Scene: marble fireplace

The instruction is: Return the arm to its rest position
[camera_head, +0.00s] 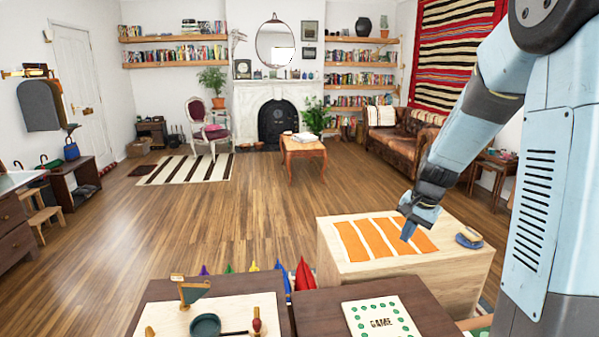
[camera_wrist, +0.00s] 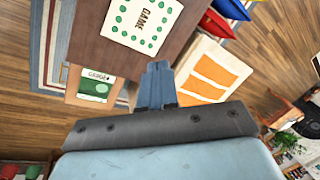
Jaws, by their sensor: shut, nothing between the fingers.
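My arm comes in from the right of the head view and reaches down and forward. My gripper (camera_head: 407,230) hangs over the light wooden block table (camera_head: 470,268), above the orange striped mat (camera_head: 386,238). The fingers are shut with nothing between them. In the wrist view the shut blue fingers (camera_wrist: 157,85) point toward the gap between the dark table with the game board and the light table with the orange mat. I cannot tell exactly how high the fingertips are above the mat.
A blue object (camera_head: 469,238) lies right of the mat. Nearer stand dark tables with a white GAME board (camera_head: 381,321) and a pale board (camera_head: 205,317) holding a dark round dish. Wooden floor (camera_head: 200,225) is clear beyond. A coffee table (camera_head: 304,150) and leather sofa (camera_head: 395,145) stand farther back.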

